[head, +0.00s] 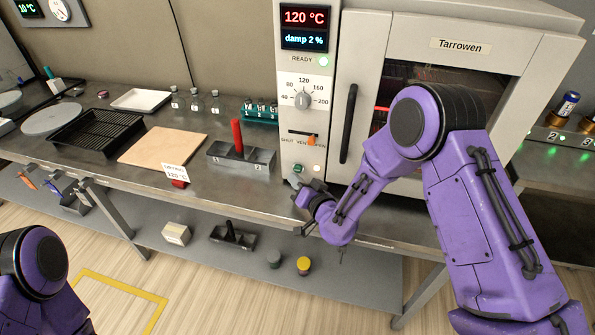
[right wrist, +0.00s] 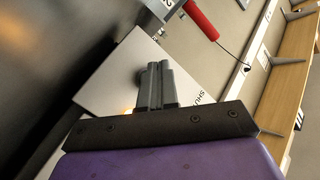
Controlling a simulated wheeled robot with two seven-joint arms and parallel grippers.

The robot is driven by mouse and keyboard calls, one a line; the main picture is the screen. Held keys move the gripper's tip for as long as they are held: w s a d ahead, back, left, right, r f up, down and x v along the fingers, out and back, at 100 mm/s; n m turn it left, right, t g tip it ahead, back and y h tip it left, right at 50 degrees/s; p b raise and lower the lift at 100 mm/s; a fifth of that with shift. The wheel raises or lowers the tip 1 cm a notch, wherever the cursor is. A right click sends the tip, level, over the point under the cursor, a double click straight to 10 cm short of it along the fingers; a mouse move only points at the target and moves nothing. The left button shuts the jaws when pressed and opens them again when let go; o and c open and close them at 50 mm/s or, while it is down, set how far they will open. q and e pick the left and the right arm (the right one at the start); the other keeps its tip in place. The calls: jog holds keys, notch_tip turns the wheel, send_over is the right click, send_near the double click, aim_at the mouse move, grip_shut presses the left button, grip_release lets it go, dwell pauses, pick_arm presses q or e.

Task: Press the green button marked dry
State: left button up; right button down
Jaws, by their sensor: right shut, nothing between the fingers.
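The oven's control panel (head: 305,120) stands left of the oven door, with a small green button (head: 298,168) low on it, partly behind my right gripper. Its lettering is too small to read. My right gripper (head: 296,181) is at the lower part of this panel, close to the button. In the right wrist view its shut, empty fingers (right wrist: 154,84) point at the pale panel (right wrist: 125,75). My left gripper is out of view.
A dial (head: 303,100) and an orange vent slider (head: 312,140) sit above the button. A red-handled tool (head: 237,137) stands in a metal holder left of the panel.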

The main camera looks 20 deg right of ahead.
jog(key=shift+w, duration=0.1)
dwell(0.4)
jog(key=shift+w+d, duration=0.3)
jog(key=shift+w+d, duration=0.1)
jog(key=shift+w, duration=0.1)
dwell(0.4)
jog(key=shift+s+a, duration=0.4)
jog(key=shift+s, duration=0.2)
jog(key=shift+s+a, duration=0.55)
jog(key=shift+s, duration=0.3)
jog(key=shift+s+a, duration=0.6)
jog(key=shift+s, duration=0.2)
jog(key=shift+s+a, duration=0.55)
jog(key=shift+s, duration=0.3)
